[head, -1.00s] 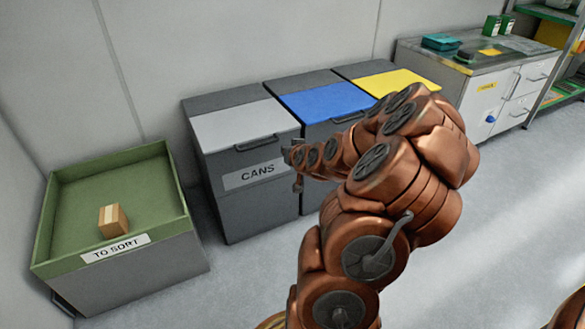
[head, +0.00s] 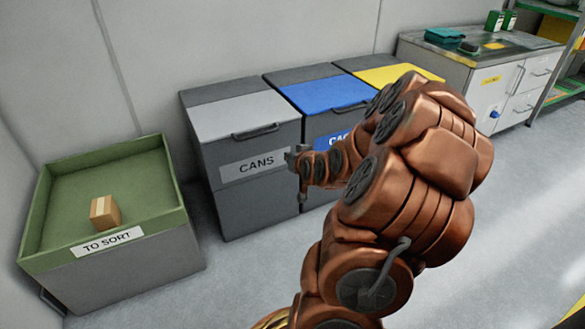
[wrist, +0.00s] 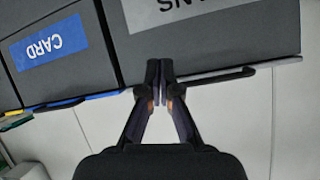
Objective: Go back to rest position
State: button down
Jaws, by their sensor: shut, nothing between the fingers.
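My gripper (head: 299,176) is at the end of my copper-coloured arm, in front of the grey bin labelled CANS (head: 252,200). In the wrist view my gripper (wrist: 160,75) shows its two dark fingers together with nothing between them. The fingertips overlap the bin's front edge in that view; I cannot tell whether they touch it. My arm covers part of the blue-lidded bin (head: 330,95) behind it. That bin's CARD label (wrist: 50,48) shows upside down in the wrist view.
A green-lined TO SORT box (head: 160,185) at the left holds a small cardboard box (head: 105,212). A yellow-lidded bin (head: 395,77) stands right of the blue one. A cabinet (head: 480,85) and a shelf (head: 565,70) are at the back right. Grey floor is open at the right.

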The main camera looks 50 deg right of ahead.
jog(key=shift+s+f+b, duration=0.25)
jog(key=shift+s+b, duration=0.1)
jog(key=shift+b, duration=0.45)
jog(key=shift+r, duration=0.1)
jog(key=s+a+r+n+g+y+p, duration=0.2)
jog(key=s+a+r+g+p, duration=0.1)
jog(key=a+r+p, duration=0.8)
jog(key=s+a+r+n+g+y+p, duration=0.2)
jog(key=a+r+g+p, duration=0.2)
jog(key=a+r+p, duration=0.75)
jog(key=s+a+r+n+g+p, duration=0.1)
jog(key=s+a+r+g+p, duration=0.1)
jog(key=s+a+r+p, duration=0.2)
jog(key=s+a+r+n+g+p, duration=0.1)
jog(key=s+a+r+p, duration=0.4)
jog(key=s+r+p, duration=0.5)
jog(key=s+a+r+n+g+y+p, duration=0.1)
jog(key=s+a+r+g+p, duration=0.2)
jog(key=r+p, duration=0.9)
jog(key=s+a+r, duration=0.2)
jog(key=s+r, duration=0.2)
jog(key=shift+s+a, duration=0.25)
jog(key=shift+s, duration=0.1)
jog(key=shift+d+f, duration=0.1)
